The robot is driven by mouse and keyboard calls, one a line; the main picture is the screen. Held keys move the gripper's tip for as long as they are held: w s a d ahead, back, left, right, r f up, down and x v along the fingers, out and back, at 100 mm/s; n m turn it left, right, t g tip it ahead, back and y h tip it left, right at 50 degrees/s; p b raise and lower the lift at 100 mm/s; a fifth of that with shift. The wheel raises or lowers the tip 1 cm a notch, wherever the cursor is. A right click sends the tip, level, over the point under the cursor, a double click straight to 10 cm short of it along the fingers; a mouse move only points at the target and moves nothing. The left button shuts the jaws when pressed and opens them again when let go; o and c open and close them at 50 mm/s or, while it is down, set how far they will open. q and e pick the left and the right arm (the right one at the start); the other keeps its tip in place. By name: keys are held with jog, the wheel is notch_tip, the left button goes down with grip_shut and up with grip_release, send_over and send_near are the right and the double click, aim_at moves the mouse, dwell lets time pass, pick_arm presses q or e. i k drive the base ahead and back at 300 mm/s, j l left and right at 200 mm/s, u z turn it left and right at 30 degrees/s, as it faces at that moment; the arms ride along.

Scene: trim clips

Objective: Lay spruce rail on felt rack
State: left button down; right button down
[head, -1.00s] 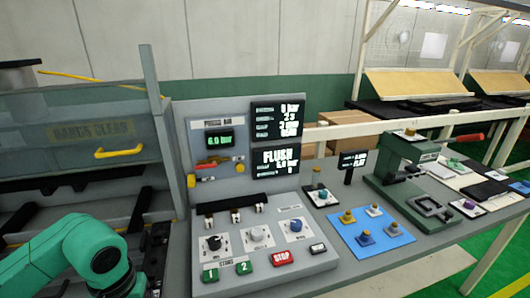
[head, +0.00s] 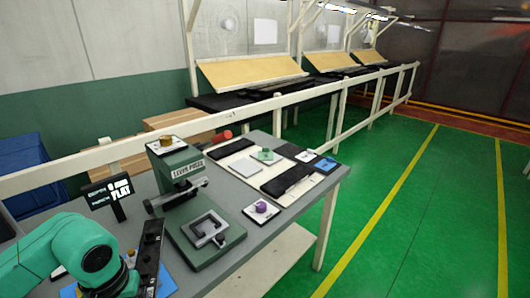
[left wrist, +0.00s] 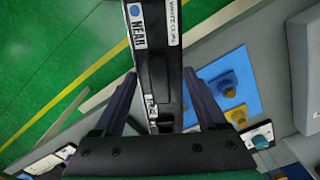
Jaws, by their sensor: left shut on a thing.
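My left gripper (left wrist: 160,88) is shut on a long black rail (left wrist: 153,60) that runs between its two fingers. The rail carries a blue-dot "NEAR" label and a white "WHITE CLIPS" label. In the head view the rail (head: 149,258) stands up beside my teal left arm at the lower left; the fingers are hard to make out there. No label names the spruce rail or the felt rack. Black-topped racks (head: 232,101) with tan sloped boards stand behind a pale railing at the back. My right gripper is not in view.
The grey bench holds a green lever press (head: 178,172), a small display (head: 108,190), a purple-knobbed block (head: 262,208) and a white board with black pads (head: 285,178). The pale railing (head: 270,105) stands before the racks. Green floor (head: 400,200) is clear at right.

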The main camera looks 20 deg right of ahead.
aim_at(284, 167)
jog(key=i+l+z, duration=0.1)
jog(key=l, duration=0.2)
jog(key=i+l, duration=0.15)
jog(key=l, duration=0.15)
jog(key=i+l+z, duration=0.15)
jog(key=l, duration=0.15)
jog(key=i+l+u, duration=0.1)
jog(key=i+l, duration=0.15)
jog(key=i+l+u, duration=0.1)
jog(key=l, duration=0.3)
jog(key=i+l, duration=0.3)
jog(key=i+l+u, duration=0.15)
jog(key=l, duration=0.25)
jog(key=i+l+z, duration=0.25)
jog(key=i+l, duration=0.1)
jog(key=i, duration=0.1)
